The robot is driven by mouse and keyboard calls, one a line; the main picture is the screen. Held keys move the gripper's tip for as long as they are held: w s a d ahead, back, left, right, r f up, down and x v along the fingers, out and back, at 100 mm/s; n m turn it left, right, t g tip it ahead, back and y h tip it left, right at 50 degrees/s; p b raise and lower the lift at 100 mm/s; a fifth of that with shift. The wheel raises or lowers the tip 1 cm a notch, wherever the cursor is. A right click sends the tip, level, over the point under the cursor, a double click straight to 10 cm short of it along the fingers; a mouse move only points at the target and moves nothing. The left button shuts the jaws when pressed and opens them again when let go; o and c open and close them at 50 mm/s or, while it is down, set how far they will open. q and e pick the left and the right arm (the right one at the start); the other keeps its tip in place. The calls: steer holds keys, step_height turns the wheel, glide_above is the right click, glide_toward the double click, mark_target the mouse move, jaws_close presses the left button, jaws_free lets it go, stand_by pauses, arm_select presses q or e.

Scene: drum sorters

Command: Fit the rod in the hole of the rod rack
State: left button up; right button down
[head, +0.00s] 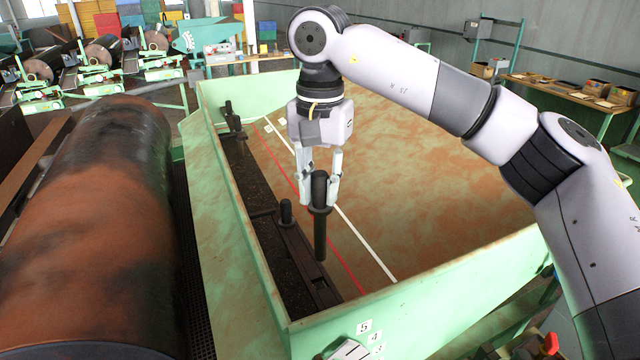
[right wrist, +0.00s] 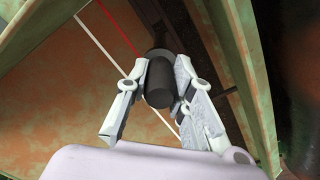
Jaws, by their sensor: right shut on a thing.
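A dark rod (head: 320,238) with a thicker collar and a rounded top hangs roughly upright in my right gripper (head: 319,198). The fingers are shut on its upper part. In the right wrist view the rod (right wrist: 159,84) is seen end-on between the two fingers (right wrist: 157,76). The dark rod rack (head: 296,246) lies along the left inside of the green bin. The rod's lower end shows in front of the rack's near part; I cannot tell whether it touches. My left gripper is out of view.
Another dark peg (head: 286,211) stands at the rack. The green bin (head: 400,308) has raised walls around a rust-stained sloping floor with red and white lines. A large rusty drum (head: 95,220) lies to the left.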

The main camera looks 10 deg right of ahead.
mark_target(320, 214)
steer(key=shift+a, duration=0.1)
steer(key=shift+f+b, duration=1.95)
steer(key=shift+f, duration=0.9)
